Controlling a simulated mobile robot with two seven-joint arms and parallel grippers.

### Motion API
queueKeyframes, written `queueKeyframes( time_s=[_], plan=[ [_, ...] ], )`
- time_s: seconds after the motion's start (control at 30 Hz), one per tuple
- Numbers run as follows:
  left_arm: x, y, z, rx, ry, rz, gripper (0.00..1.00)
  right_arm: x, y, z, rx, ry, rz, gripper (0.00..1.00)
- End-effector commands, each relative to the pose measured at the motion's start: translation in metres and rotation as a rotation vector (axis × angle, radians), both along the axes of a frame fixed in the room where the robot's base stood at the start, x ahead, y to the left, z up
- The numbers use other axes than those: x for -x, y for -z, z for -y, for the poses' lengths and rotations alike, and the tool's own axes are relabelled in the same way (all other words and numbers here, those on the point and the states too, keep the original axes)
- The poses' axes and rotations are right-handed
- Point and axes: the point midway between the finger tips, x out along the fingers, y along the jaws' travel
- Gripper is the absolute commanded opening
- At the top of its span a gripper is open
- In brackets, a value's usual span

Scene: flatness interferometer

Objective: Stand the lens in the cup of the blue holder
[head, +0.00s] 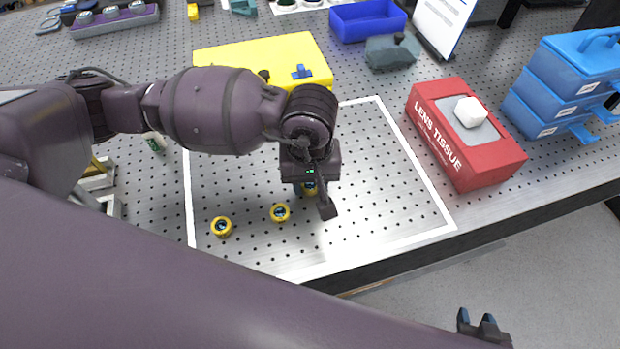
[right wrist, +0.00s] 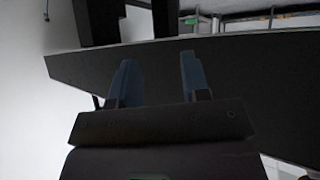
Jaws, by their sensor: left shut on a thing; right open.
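My left gripper (head: 311,190) is low over the perforated metal table, inside the white outlined area. It is shut on a small yellow-ringed piece (head: 309,188), seemingly a lens, mostly hidden by the gripper. I cannot tell whether this piece touches the table. Two similar yellow-ringed round pieces with dark centres, one in the middle (head: 280,212) and one to the left (head: 221,226), lie on the table.
A yellow case (head: 235,55) lies behind my left arm. A red lens tissue box (head: 462,150) stands right of the outline, with blue drawers (head: 565,80) beyond. A blue bin (head: 367,22) and a grey-green lump (head: 392,53) are at the back. The outline's front right is clear.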

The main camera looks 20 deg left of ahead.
Motion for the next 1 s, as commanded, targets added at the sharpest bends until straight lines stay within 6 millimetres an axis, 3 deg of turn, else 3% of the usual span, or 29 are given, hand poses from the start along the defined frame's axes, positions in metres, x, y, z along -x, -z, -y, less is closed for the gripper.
queueKeyframes(
  time_s=[0.27,0.3,0.43,0.77,1.0],
  plan=[
    [0.0,0.004,0.0,0.0,0.0,0.0,0.12,-0.004,0.001,-0.001,-0.001,-0.003,0.008,0.43],
    [0.0,0.003,0.0,0.0,0.0,0.0,0.4,-0.006,-0.002,-0.001,0.0,-0.004,0.014,0.43],
    [0.0,0.002,0.0,0.0,0.0,0.001,0.6,-0.012,-0.007,-0.002,-0.001,-0.006,0.027,0.43],
    [0.0,0.0,0.0,0.0,0.0,0.001,0.6,-0.012,-0.009,-0.003,-0.003,-0.005,0.028,0.43],
    [-0.001,-0.029,0.0,0.001,0.001,0.005,0.6,-0.003,-0.003,-0.001,-0.002,0.0,0.007,0.43]
  ],
)
